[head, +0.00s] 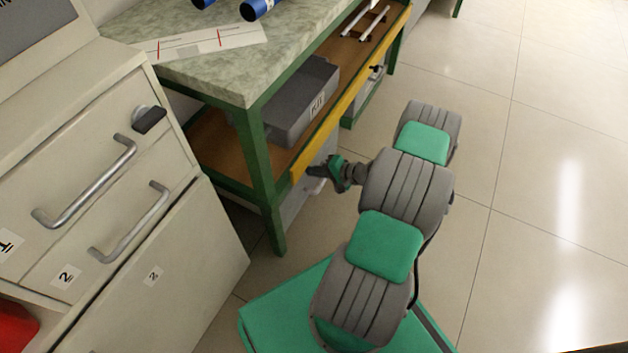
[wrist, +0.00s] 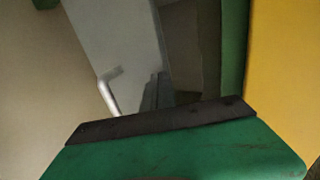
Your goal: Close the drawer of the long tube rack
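Below the workbench shelf in the head view is a light grey front (head: 294,203), mostly hidden by the bench leg and my gripper. The wrist view shows a pale grey panel (wrist: 118,35) with a bar handle (wrist: 109,93). I cannot tell for sure that this is the drawer of the long tube rack, nor how far it stands out. My gripper (head: 320,173) is low beside the yellow shelf edge, near this front. In the wrist view its green body and dark edge (wrist: 165,122) fill the bottom, close to the handle. Contact and finger opening are unclear.
A green-framed workbench (head: 262,165) has a yellow shelf edge (head: 345,105) and carries a grey bin (head: 290,105) on its shelf. A pale cabinet (head: 215,235) with bar handles stands at the left. The tiled floor (head: 530,130) at the right is clear.

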